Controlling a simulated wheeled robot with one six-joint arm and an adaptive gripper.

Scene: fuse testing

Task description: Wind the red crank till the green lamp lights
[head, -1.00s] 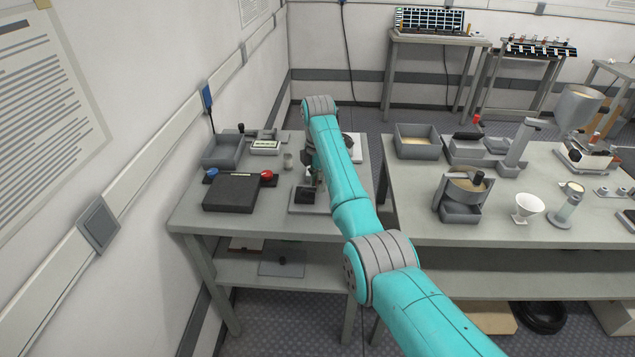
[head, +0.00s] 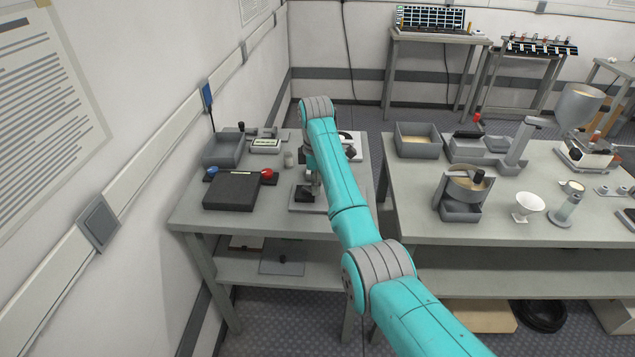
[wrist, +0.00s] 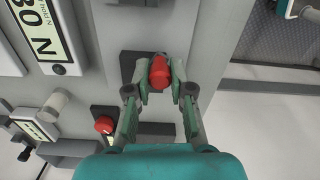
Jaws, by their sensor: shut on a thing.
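In the wrist view, my gripper (wrist: 160,78) is shut on a red knob (wrist: 159,72), which I take to be the red crank's handle. The knob sits between the fingertips over a dark base. In the head view, my arm hides most of the gripper and the crank above the left table. I cannot make out a green lamp, lit or unlit, in either view.
A black box (head: 231,191) with a blue knob (head: 212,171) and a red knob (head: 267,173) stands on the left table (head: 190,217). Another red knob (wrist: 104,125) shows in the wrist view. A grey tray (head: 222,152) is behind the box. The right table (head: 420,222) holds several instruments.

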